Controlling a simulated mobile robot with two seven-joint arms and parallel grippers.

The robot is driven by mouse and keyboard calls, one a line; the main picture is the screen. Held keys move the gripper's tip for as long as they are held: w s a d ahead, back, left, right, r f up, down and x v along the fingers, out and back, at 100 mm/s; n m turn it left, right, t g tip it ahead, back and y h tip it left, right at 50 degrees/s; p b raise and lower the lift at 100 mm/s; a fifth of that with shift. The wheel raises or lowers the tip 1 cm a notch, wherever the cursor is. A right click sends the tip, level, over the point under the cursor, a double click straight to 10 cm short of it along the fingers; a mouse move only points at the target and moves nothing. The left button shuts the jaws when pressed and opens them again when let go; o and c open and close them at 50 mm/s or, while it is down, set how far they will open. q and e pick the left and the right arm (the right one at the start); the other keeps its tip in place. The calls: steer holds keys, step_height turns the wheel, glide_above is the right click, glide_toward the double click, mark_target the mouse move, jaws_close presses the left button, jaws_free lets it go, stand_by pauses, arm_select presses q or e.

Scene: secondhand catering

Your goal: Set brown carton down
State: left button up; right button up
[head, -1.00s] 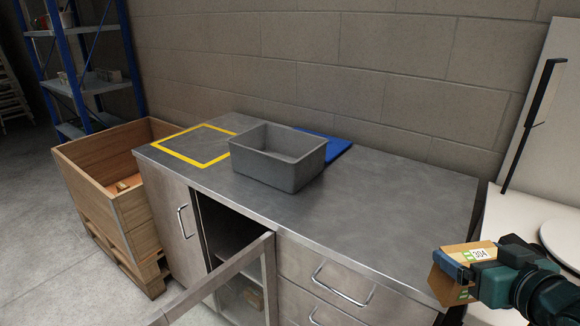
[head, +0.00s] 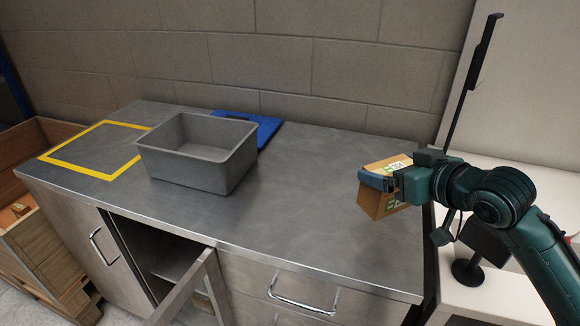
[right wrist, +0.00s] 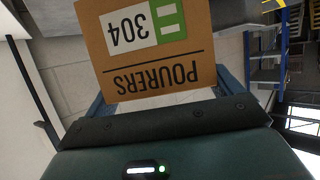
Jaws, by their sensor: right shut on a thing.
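The brown carton (head: 378,200) is held by my right gripper (head: 376,181) at the right end of the steel counter (head: 300,200). From the head view I cannot tell whether its base touches the counter. In the right wrist view the carton (right wrist: 140,75) sits between the two fingers of my right gripper (right wrist: 160,95), with "POURERS" and "304" printed upside down on its label side. My left gripper is not in view.
A grey open bin (head: 197,170) stands on the counter, with a blue mat (head: 268,127) behind it. A yellow taped square (head: 75,168) lies at the left. A cabinet door (head: 190,291) hangs open in front. Bare counter lies between bin and carton.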

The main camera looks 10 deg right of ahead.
mark_target(389, 198)
steer(key=shift+s, duration=0.1)
step_height(389, 198, down, 5)
steer(key=shift+s+f+b, duration=0.1)
steer(key=shift+f+b, duration=0.1)
steer(key=shift+b, duration=0.15)
steer(key=shift+f, duration=0.55)
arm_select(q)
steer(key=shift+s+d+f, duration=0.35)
arm_select(e)
steer(key=shift+f, duration=1.7)
steer(key=shift+f, duration=0.1)
steer(key=o, duration=0.9)
steer(key=shift+f, duration=0.1)
